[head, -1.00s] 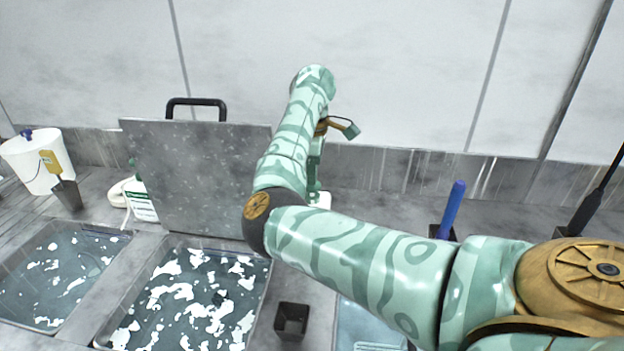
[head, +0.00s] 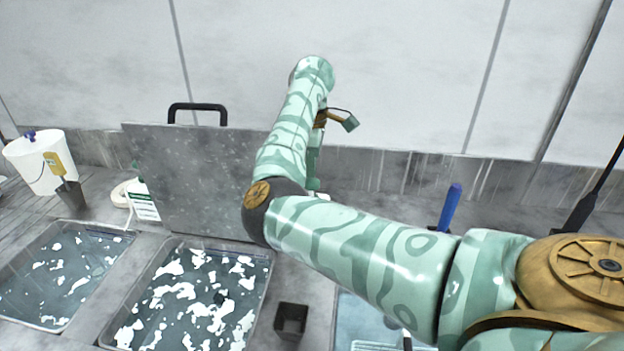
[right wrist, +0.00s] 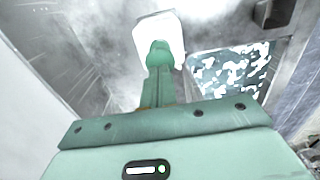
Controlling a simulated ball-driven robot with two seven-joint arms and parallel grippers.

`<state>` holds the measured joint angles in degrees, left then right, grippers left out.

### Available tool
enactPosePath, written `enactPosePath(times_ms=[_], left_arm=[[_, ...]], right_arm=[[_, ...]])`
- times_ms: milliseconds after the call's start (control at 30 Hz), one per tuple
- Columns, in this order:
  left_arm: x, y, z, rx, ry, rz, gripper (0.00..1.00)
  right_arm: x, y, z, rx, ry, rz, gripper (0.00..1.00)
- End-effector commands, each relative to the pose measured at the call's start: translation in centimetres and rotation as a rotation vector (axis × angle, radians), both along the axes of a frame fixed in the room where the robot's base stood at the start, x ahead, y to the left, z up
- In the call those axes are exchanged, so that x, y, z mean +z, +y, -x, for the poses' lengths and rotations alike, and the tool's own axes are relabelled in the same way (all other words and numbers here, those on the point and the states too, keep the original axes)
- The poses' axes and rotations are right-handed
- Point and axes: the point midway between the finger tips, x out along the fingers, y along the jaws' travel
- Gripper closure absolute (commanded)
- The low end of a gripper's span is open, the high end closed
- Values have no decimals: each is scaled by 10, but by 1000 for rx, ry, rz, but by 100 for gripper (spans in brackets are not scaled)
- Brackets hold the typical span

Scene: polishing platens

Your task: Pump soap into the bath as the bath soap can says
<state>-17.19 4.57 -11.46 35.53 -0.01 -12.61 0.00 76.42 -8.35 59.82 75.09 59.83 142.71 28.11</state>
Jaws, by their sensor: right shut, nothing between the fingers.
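My right gripper (right wrist: 160,48) is shut and empty in the right wrist view, its fingertips in front of a white thing (right wrist: 142,38) that may be the top of a can. In the head view my right arm hides most of the gripper (head: 314,180). Only a sliver of the white thing shows below it. A white container with a green-and-white label (head: 143,206) stands at the left, partly behind a grey panel; its text is too small to read. Two baths with white patches of foam, the left bath (head: 22,311) and middle bath (head: 119,314), lie in front. My left gripper is not in view.
The speckled grey panel (head: 195,180) with a black handle stands upright behind the middle bath. A dark square cup (head: 291,320) stands right of that bath. A pale blue basin (head: 352,318) is partly under my arm. A white bucket (head: 30,165) and blue-handled tool (head: 450,208) stand farther out.

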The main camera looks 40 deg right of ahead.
Motion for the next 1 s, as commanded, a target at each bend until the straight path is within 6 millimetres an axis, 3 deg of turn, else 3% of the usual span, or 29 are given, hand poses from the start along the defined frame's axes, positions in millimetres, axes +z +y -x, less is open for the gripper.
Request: enactPosePath(times_ms=[433,1000], left_arm=[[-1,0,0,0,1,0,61],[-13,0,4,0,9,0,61]], right_arm=[[-2,0,0,0,-1,1,100],[-19,0,0,0,-1,1,100]])
